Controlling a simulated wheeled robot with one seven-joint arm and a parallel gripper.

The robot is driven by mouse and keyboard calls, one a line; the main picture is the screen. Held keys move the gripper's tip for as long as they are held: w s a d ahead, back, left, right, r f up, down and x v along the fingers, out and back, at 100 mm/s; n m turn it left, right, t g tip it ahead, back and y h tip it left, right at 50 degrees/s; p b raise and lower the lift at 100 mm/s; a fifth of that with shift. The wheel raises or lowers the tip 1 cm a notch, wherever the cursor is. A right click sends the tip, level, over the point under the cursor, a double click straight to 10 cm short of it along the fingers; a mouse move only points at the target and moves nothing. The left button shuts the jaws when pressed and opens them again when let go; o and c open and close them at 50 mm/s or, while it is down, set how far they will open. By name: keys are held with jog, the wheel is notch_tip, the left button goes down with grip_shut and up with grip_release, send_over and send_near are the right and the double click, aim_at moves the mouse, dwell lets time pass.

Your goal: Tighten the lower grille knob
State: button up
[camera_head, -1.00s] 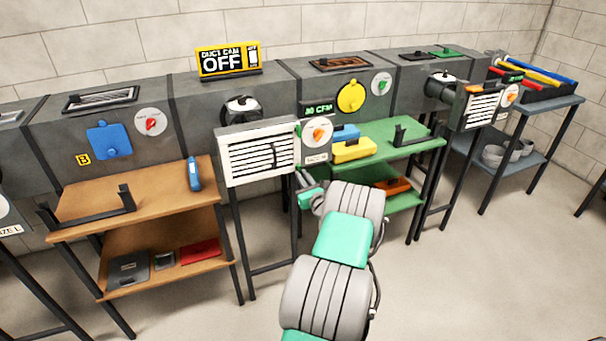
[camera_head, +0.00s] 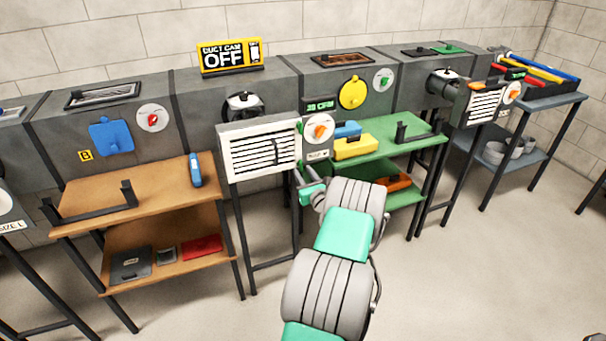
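The white slatted grille (camera_head: 258,148) stands open on a box front in the middle of the view, above a black stand. A dark upright handle or knob-like part (camera_head: 278,152) shows on its slats at the lower right. I cannot make out a separate lower knob for certain. My arm reaches up from the bottom centre. My gripper (camera_head: 303,178) is small and partly hidden at the arm's far end, just below the grille's lower right corner. I cannot tell whether its fingers are open or shut, or whether it touches anything.
A dial panel with an orange knob (camera_head: 320,129) adjoins the grille's right edge. A green shelf with a yellow block (camera_head: 354,147) lies to the right, a brown shelf (camera_head: 150,190) to the left. A second grille unit (camera_head: 484,103) stands farther right. Floor in front is clear.

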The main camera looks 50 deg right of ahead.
jog(key=v, duration=0.7)
jog(key=shift+s+a, duration=0.2)
jog(key=shift+s, duration=0.15)
